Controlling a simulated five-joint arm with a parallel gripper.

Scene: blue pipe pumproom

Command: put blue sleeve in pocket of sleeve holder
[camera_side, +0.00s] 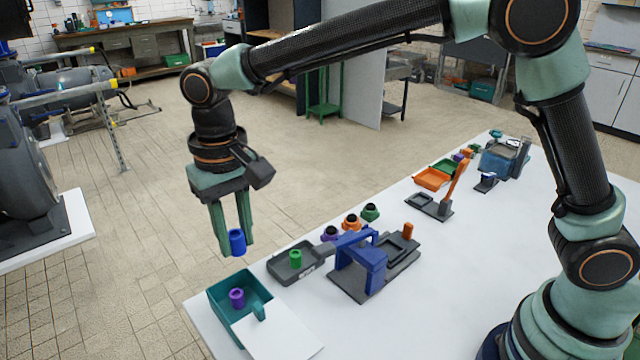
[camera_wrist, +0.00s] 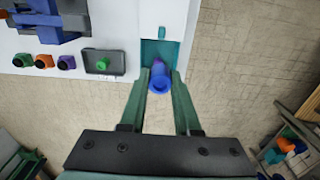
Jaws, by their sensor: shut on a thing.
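A blue sleeve (camera_side: 237,241) is held upright between the fingertips of my gripper (camera_side: 238,250). It also shows in the wrist view (camera_wrist: 160,83), with its open round end toward the camera. My gripper is shut on it, in the air above the far end of a teal open box (camera_side: 216,296). A purple sleeve (camera_side: 236,297) stands inside that box. A shallow dark grey tray (camera_side: 279,271) with a green sleeve (camera_side: 295,259) in it lies to the right. I cannot tell which of these is the sleeve holder; no pocket shows clearly.
A white table (camera_side: 470,270) carries a blue-and-grey fixture (camera_side: 362,262) right of the grey tray. Purple, orange and green round parts (camera_side: 351,222) stand behind it. Orange and green trays (camera_side: 432,180) are farther back. Open floor lies left of the table.

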